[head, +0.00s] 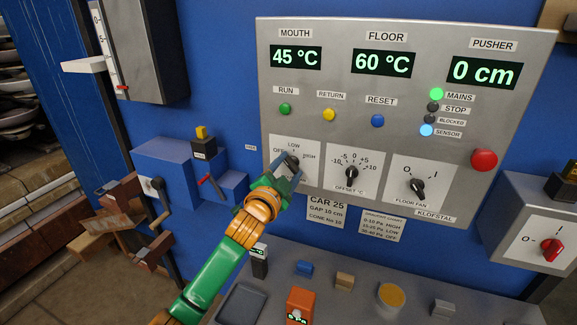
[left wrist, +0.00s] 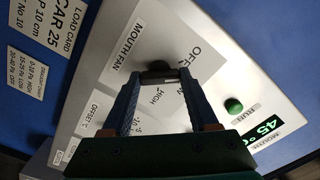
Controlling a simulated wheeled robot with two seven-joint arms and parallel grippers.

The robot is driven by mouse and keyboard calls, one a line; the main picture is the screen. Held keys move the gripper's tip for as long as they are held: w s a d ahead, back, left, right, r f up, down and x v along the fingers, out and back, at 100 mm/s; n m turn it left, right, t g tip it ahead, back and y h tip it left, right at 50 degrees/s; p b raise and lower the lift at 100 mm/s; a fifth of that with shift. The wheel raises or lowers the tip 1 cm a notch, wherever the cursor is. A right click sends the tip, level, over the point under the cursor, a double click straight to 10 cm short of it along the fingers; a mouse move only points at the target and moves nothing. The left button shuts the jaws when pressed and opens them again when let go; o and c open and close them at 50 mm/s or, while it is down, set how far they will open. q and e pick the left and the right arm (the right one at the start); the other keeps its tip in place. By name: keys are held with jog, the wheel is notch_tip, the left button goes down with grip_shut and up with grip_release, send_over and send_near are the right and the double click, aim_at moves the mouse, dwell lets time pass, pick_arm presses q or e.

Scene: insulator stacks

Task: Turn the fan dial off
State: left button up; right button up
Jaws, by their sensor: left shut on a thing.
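The mouth fan dial (head: 293,160) is a black knob on a white plate marked OFF, LOW and HIGH, at the lower left of the grey control panel (head: 380,100). My left gripper (head: 288,170) is at this dial, with its jaws shut on the knob. In the left wrist view the two blue fingers of the left gripper (left wrist: 158,78) close on either side of the dark knob (left wrist: 158,72). The jaws partly hide the knob, so I cannot tell which mark it points at. A separate floor fan dial (head: 417,187), marked O and I, is further right. My right gripper is not in view.
The offset dial (head: 352,174) is just right of the mouth fan dial. A red button (head: 484,160) is at the panel's right. Below is a grey shelf (head: 340,308) with an orange meter (head: 300,306) and small blocks. A blue box with a crank (head: 158,187) juts out at left.

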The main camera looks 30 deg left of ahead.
pick_arm(q)
jog(key=shift+n+p, duration=0.5)
jog(key=shift+n, duration=1.4)
jog(key=o, duration=1.4)
jog(key=b+v, duration=0.2)
jog(key=v, duration=0.5)
jog(key=shift+a, duration=0.1)
